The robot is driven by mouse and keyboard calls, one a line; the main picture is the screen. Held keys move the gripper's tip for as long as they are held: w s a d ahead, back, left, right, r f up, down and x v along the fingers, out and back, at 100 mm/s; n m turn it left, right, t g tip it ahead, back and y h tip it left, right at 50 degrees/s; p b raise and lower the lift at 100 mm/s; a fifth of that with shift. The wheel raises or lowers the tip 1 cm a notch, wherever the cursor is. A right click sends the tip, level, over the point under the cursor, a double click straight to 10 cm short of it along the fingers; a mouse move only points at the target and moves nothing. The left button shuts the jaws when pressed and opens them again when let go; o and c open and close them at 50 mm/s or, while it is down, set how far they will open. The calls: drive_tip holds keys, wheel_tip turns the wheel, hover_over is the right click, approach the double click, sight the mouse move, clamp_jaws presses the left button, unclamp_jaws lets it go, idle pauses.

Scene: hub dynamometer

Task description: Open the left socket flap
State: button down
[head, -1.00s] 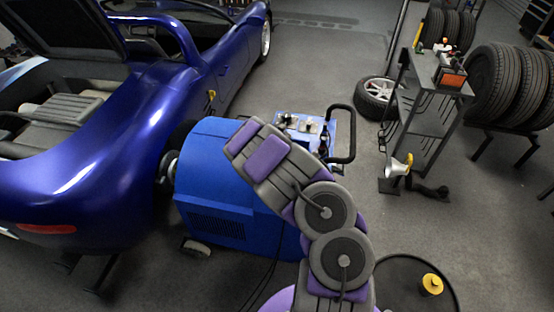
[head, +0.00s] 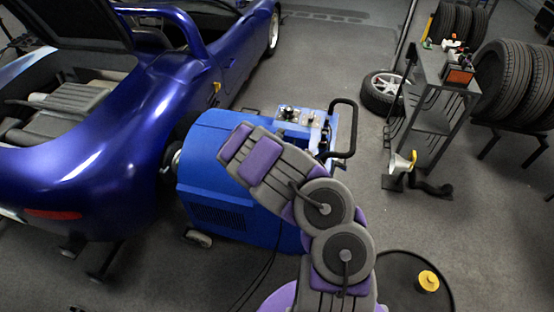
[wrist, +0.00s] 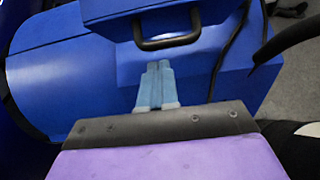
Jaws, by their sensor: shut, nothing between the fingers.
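The blue dynamometer (head: 222,187) stands beside the rear of the blue car. In the head view its top control panel (head: 299,117) with small fittings is partly visible behind my arm. I cannot pick out the left socket flap in either view. My gripper (wrist: 158,68) shows in the wrist view with its two light-blue fingers together and nothing between them. The fingertips are just below a dark bar handle (wrist: 167,42) on the blue housing; I cannot tell whether they touch it. In the head view my arm hides part of the dynamometer's front and top.
A black tubular handle (head: 345,128) rises at the dynamometer's right end. A grey shelf cart (head: 432,115), a horn-like part (head: 402,163) and tyres (head: 503,82) stand to the right. A round dark table (head: 400,292) with a yellow knob (head: 428,281) is close at the lower right.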

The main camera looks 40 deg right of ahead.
drive_tip(key=f+p+v, duration=0.1)
drive_tip(key=p+v, duration=0.6)
drive_tip(key=v, duration=0.2)
drive_tip(key=shift+s+a+r, duration=0.2)
drive_tip(key=shift+s+a, duration=0.15)
drive_tip(key=shift+a, duration=0.15)
